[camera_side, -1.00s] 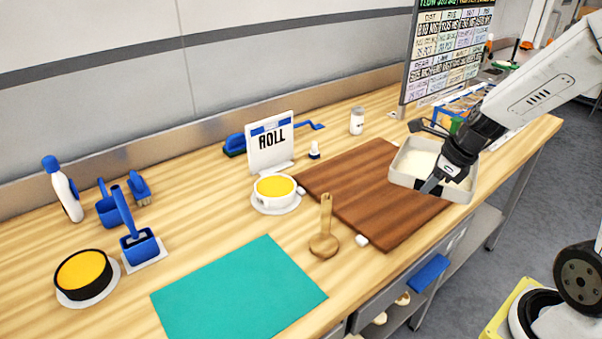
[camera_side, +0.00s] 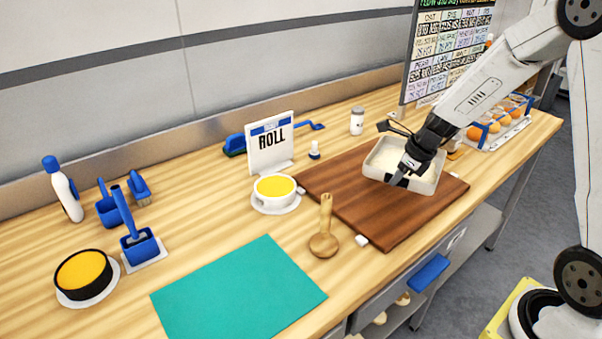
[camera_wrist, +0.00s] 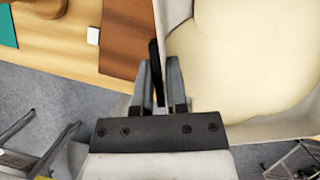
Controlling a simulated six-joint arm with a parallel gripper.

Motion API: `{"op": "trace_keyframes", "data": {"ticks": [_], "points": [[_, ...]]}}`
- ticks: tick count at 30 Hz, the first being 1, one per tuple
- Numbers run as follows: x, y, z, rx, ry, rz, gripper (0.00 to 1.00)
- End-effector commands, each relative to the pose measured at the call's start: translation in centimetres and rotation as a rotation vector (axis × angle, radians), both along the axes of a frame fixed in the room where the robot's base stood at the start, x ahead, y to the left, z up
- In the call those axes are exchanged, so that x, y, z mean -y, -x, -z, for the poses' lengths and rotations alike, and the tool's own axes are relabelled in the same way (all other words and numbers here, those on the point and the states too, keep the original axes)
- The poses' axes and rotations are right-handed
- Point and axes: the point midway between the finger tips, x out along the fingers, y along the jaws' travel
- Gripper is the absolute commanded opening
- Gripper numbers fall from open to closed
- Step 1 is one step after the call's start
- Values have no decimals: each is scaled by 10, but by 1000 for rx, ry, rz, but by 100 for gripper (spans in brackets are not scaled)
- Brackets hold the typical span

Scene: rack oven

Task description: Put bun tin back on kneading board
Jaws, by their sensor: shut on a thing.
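The bun tin (camera_side: 428,183) is a pale rectangular tin with cream-coloured contents. My gripper (camera_side: 398,180) is shut on its near left wall. The tin is over the right part of the brown kneading board (camera_side: 365,205); I cannot tell whether it touches the board. In the wrist view the fingers (camera_wrist: 160,88) pinch the wall of the tin (camera_wrist: 182,12), with the pale contents to the right. A strip of the board (camera_wrist: 125,45) shows to the left of the fingers.
A wooden tool (camera_side: 323,242), a cup of yellow filling (camera_side: 274,190) and a ROLL sign (camera_side: 270,145) stand left of the board. A blue-and-white rack of buns (camera_side: 500,122) is at the right. A teal mat (camera_side: 240,290) lies front left.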

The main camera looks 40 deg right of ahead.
Motion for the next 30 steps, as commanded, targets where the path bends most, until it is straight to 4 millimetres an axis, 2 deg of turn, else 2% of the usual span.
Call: {"op": "trace_keyframes", "data": {"ticks": [12, 25, 30], "points": [[8, -32, 39, 0, 1, -1, 0], [10, -38, 46, 2, 2, -1, 0], [10, -41, 60, 0, -1, 0, 0]]}}
